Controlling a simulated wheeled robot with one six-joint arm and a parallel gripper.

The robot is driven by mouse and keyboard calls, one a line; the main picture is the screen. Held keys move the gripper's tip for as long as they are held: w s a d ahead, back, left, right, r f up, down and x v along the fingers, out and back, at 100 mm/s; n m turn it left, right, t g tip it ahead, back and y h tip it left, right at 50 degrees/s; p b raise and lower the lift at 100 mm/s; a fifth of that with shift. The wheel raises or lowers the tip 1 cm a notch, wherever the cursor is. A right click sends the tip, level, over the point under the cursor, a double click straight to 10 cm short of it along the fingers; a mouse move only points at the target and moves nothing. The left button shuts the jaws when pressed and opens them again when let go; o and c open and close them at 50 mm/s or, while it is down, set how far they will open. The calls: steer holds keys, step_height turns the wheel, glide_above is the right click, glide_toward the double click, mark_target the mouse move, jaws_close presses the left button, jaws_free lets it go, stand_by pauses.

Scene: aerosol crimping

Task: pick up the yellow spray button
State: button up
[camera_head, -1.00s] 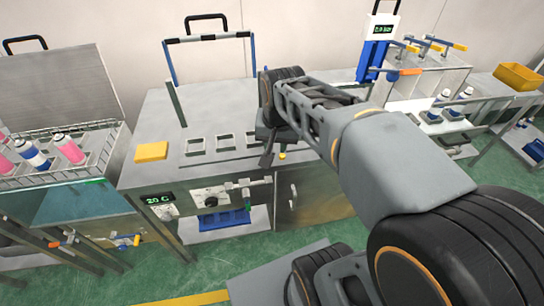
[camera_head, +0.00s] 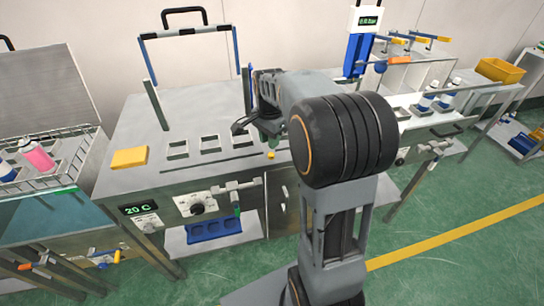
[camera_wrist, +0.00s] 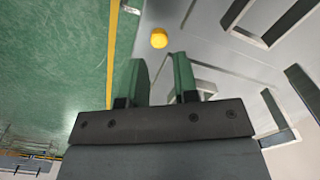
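The yellow spray button (camera_wrist: 159,38) is a small round yellow piece on the steel bench top near its front edge. In the wrist view it lies just beyond my fingertips, roughly between their lines. It also shows in the head view (camera_head: 271,155), just below my gripper (camera_head: 262,138). In the wrist view my gripper (camera_wrist: 161,72) has two green fingers apart with nothing between them. The button is not between the fingers.
The bench top (camera_head: 165,105) has several square recesses (camera_head: 210,144) in a row and a yellow block (camera_head: 130,157) at left. A tall handled frame (camera_head: 190,40) stands at the back. A wire rack (camera_head: 60,165) with cans stands at far left; green floor lies in front.

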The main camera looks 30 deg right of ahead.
mark_target(271, 155)
steer(key=shift+s+d+f, duration=0.1)
steer(key=shift+d+f, duration=0.05)
steer(key=shift+f, duration=2.75)
steer(key=shift+c, duration=0.3)
jaws_close()
